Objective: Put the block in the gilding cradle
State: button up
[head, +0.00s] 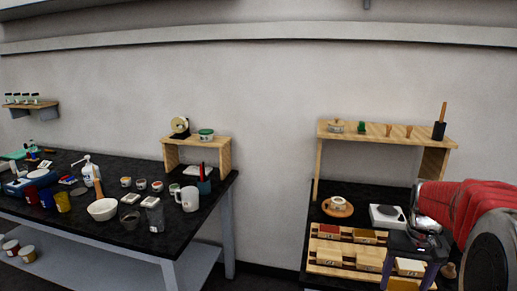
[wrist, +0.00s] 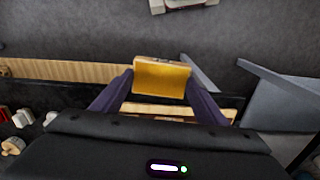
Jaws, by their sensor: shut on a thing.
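My gripper (wrist: 160,84) is shut on a block (wrist: 162,76) with a gold-yellow face and a paler top edge, held between the two dark fingers in the wrist view. In the head view my gripper (head: 405,282) points down over the right end of a wooden rack (head: 312,262) on the right bench. The rack has several small blocks or boxes in rows, with red, orange and pale wood tops. I cannot tell which thing is the gilding cradle. The held block is hard to tell from the rack's contents in the head view.
A round wooden dish (head: 338,209) with a small pot and a white hot plate (head: 389,216) stand behind the rack. A wooden shelf (head: 385,132) spans above them. The left bench (head: 120,228) is crowded with cups, a bowl and bottles. A floor gap separates the benches.

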jog(key=w+a+f+n, duration=0.1)
jog(key=w+a+f, duration=0.2)
jog(key=a, duration=0.4)
jog(key=w+a+f+n, duration=0.1)
jog(key=w+a+f, duration=0.2)
jog(key=a, duration=0.4)
jog(key=w+a+f+n, duration=0.1)
jog(key=w+a+f, duration=0.2)
jog(key=a, duration=0.5)
jog(key=shift+w+f+n, duration=0.15)
jog(key=shift+f+n, duration=0.15)
jog(key=shift+f, duration=0.15)
jog(key=s+f, duration=0.4)
jog(key=f, duration=1.1)
jog(key=shift+d, duration=0.1)
